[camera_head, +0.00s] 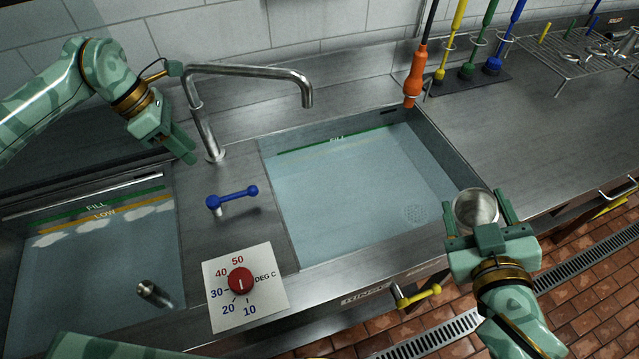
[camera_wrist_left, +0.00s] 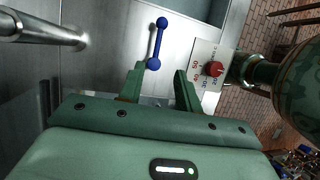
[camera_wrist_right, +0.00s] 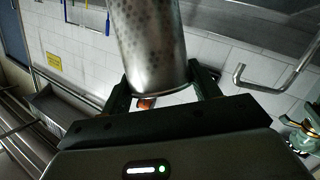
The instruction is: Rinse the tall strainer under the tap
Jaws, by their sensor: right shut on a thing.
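The tall strainer (camera_head: 476,209) is a shiny metal cylinder with small holes, which show in the right wrist view (camera_wrist_right: 150,45). My right gripper (camera_head: 478,222) is shut on it, holding it over the right front edge of the rinse basin (camera_head: 360,190). The bent steel tap (camera_head: 250,72) stands behind the deck between the basins, its spout end above the back of the rinse basin. No stream of water shows from it. The blue lever (camera_head: 232,197) sits on the deck in front of the tap. My left gripper (camera_head: 180,145) is open and empty, left of the tap; its fingers (camera_wrist_left: 158,88) are apart.
A red temperature knob (camera_head: 240,281) is on a white plate in front. A second water-filled basin (camera_head: 100,270) lies left. An orange-handled hanging sprayer (camera_head: 414,78), coloured brushes (camera_head: 467,68) and a wire rack (camera_head: 580,55) stand at the back right. The right counter (camera_head: 540,130) is largely clear.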

